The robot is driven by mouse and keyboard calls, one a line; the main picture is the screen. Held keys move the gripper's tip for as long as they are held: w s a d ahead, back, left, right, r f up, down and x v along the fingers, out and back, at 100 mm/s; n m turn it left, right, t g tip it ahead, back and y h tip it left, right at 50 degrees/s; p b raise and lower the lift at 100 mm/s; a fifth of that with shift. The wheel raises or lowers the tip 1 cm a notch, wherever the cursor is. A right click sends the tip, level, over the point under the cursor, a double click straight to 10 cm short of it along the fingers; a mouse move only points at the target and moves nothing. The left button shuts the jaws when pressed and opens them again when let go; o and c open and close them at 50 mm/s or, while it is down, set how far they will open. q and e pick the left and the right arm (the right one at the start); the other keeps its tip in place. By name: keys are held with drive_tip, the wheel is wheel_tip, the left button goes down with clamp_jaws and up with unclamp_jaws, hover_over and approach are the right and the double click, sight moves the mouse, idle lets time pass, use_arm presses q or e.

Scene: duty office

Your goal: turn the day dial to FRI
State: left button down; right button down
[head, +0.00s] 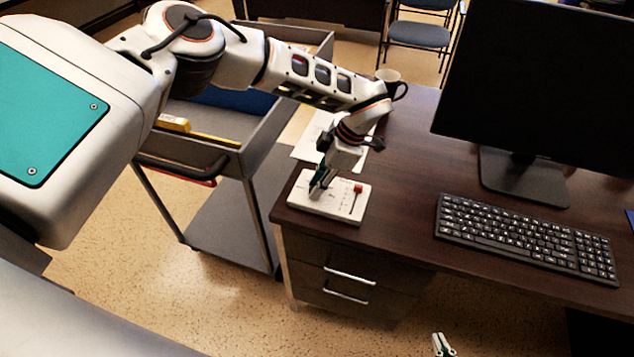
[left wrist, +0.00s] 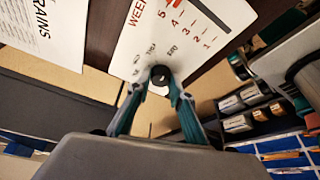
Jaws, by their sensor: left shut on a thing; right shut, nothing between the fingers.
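A white panel (head: 338,208) lies on the desk's near left corner. In the left wrist view the panel (left wrist: 150,45) carries a black round dial knob (left wrist: 160,75) with small day labels around it, too blurred to read surely. Beside it is a WEEK scale numbered 1 to 5 with a red slider (head: 357,188). My left gripper (head: 317,187) points down at the panel, its fingers shut on the dial knob from both sides. The knob is mostly hidden in the head view. My right gripper (head: 442,346) is shut and empty at the bottom edge, away from the panel.
A keyboard (head: 526,236) and a monitor (head: 545,80) stand on the desk to the right. A mug (head: 392,84) and a paper sheet (head: 308,143) are behind the panel. A grey cart (head: 232,205) stands left of the desk.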

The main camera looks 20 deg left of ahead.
idle(0.4)
use_arm(q)
drive_tip(key=c, duration=1.8)
unclamp_jaws()
drive_tip(key=v, duration=1.2)
drive_tip(key=shift+f, duration=0.1)
